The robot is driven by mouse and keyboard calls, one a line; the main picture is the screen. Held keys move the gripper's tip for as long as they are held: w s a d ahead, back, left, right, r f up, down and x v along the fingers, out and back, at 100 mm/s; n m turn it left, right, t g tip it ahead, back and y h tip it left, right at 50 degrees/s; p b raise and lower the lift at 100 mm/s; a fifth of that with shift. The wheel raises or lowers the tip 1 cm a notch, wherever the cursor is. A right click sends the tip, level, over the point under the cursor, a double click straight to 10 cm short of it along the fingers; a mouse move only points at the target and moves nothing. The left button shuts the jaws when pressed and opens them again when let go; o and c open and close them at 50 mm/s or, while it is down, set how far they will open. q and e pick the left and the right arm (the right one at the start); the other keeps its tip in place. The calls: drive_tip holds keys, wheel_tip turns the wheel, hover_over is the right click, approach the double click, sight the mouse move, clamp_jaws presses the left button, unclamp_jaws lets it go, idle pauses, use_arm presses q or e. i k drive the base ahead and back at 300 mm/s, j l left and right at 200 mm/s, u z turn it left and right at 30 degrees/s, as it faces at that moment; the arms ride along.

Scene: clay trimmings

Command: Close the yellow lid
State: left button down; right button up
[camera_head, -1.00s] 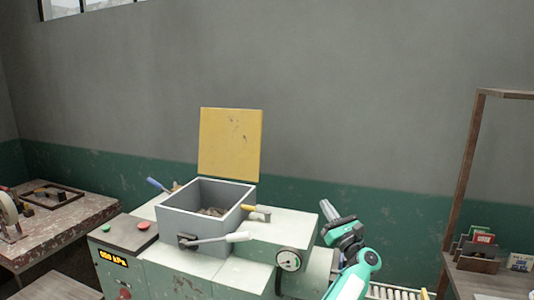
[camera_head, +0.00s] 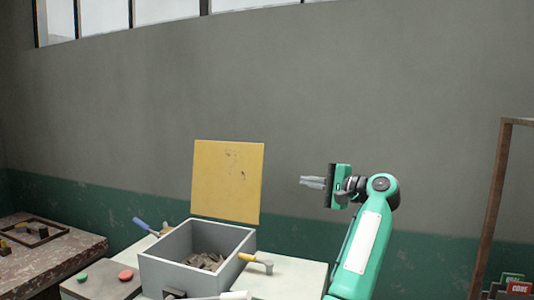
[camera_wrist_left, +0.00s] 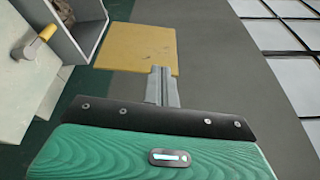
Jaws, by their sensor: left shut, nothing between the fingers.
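The yellow lid (camera_head: 228,180) stands upright at the back edge of the grey box (camera_head: 165,265), which is open on top. Brown clay trimmings (camera_head: 206,260) lie inside the box. My left gripper (camera_head: 303,183) is shut and empty, held in the air to the right of the lid, fingers pointing left, with a visible gap in the head view. In the left wrist view, the lid (camera_wrist_left: 135,45) shows beyond the shut fingertips (camera_wrist_left: 160,70), and part of the box (camera_wrist_left: 88,22) is at the upper left. My right gripper is not in view.
A yellow-handled tool (camera_head: 255,262) lies right of the box, and a blue-handled tool (camera_head: 145,225) is at its left. Red (camera_head: 126,275) and green (camera_head: 82,279) buttons sit at the front left. A wooden shelf frame (camera_head: 497,200) stands far right. The grey wall is behind.

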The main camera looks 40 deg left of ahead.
sight(227, 179)
drive_tip(key=i+j, duration=0.8)
drive_tip(key=j, duration=0.2)
